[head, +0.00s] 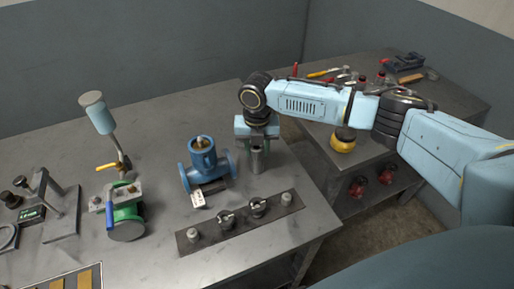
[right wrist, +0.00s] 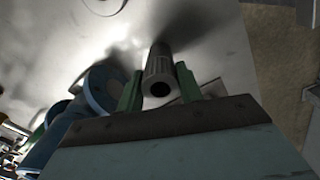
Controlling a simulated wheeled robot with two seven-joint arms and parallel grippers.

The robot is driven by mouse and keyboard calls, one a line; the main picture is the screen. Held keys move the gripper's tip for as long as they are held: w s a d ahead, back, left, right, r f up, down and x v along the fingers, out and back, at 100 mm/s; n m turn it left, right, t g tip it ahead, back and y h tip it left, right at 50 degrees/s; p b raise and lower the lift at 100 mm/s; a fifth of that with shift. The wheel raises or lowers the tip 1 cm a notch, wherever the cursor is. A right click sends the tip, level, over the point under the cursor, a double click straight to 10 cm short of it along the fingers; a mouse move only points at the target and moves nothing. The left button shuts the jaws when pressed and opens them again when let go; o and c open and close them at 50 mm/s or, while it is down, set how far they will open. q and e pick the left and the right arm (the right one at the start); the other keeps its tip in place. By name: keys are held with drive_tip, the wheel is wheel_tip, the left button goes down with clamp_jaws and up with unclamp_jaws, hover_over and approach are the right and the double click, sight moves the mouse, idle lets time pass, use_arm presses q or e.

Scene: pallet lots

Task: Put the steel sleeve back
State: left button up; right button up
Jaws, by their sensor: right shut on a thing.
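The steel sleeve (head: 257,160) is a short grey metal cylinder, held upright just right of the blue valve body (head: 206,164). My right gripper (head: 257,146) is shut on it from above. In the right wrist view the sleeve (right wrist: 159,72) shows its ribbed side and dark bore between the green fingers of my right gripper (right wrist: 158,88). I cannot tell whether its lower end touches the bench. The blue valve body has an open upright neck with a brass-coloured part inside and a white tag in front. My left gripper is not in view.
A dark strip with several fittings (head: 240,223) lies in front on the metal bench (head: 160,235). A green valve (head: 126,215) and a lamp-like blue cylinder on a stem (head: 97,112) stand left. A second table at right holds tools and a yellow round item (head: 342,140). The bench's back is clear.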

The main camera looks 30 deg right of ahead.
drive_tip(key=o, duration=1.1)
drive_tip(key=shift+f, duration=0.15)
wheel_tip(320, 180, up, 12)
drive_tip(key=shift+r+p, duration=0.2)
drive_tip(key=shift+p, duration=0.1)
drive_tip(key=shift+f, duration=0.1)
